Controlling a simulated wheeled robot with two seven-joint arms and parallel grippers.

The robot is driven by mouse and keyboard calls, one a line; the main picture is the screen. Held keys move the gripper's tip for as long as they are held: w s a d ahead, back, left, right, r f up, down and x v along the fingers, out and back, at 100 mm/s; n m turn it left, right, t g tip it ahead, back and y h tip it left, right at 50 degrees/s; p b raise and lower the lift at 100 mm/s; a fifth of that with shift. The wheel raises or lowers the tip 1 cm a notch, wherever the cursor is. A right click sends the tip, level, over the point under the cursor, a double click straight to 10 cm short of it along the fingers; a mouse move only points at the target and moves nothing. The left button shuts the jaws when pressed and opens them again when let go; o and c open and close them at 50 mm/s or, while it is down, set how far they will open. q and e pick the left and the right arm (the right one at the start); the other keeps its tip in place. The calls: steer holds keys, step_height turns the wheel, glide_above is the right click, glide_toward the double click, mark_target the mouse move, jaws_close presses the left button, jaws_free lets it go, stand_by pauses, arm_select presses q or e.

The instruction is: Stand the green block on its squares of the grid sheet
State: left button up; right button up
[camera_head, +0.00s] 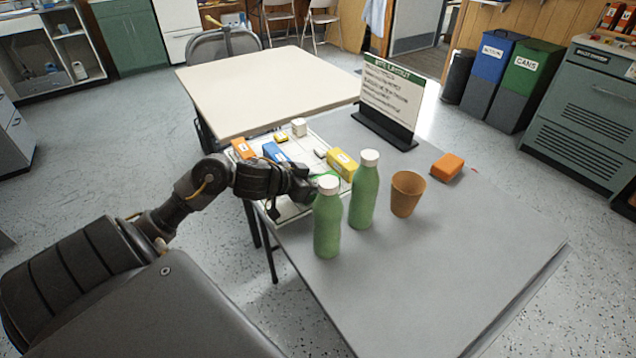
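The white grid sheet (308,145) lies at the left end of the grey table, partly hidden by my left arm. My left gripper (308,188) is low over the sheet's near part, just behind the left green bottle. A bit of green (328,177), which looks like the green block, shows at its fingertips behind the bottle's white cap. The bottle hides most of it, so I cannot tell whether the fingers are shut on it or whether it touches the sheet. A yellow block (342,164), a blue block (275,152) and an orange block (243,149) are on the sheet. My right gripper is not in view.
Two green bottles (328,222) (363,195) stand close to the gripper. A sign (390,95) stands behind. The table's near right part is clear.

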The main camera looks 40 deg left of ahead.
arm_select(q)
steer(key=shift+f, duration=0.15)
steer(key=o, duration=1.1)
steer(key=shift+c, duration=0.2)
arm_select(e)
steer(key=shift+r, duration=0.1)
arm_select(q)
steer(key=shift+s+a+r, duration=0.1)
steer(key=shift+s+r, duration=0.05)
steer(key=shift+r, duration=0.15)
steer(key=p+v, duration=0.2)
steer(key=v, duration=0.7)
steer(key=shift+s+r, duration=0.15)
steer(key=shift+s, duration=0.25)
steer(key=shift+p+v, duration=0.4)
steer(key=shift+v, duration=0.5)
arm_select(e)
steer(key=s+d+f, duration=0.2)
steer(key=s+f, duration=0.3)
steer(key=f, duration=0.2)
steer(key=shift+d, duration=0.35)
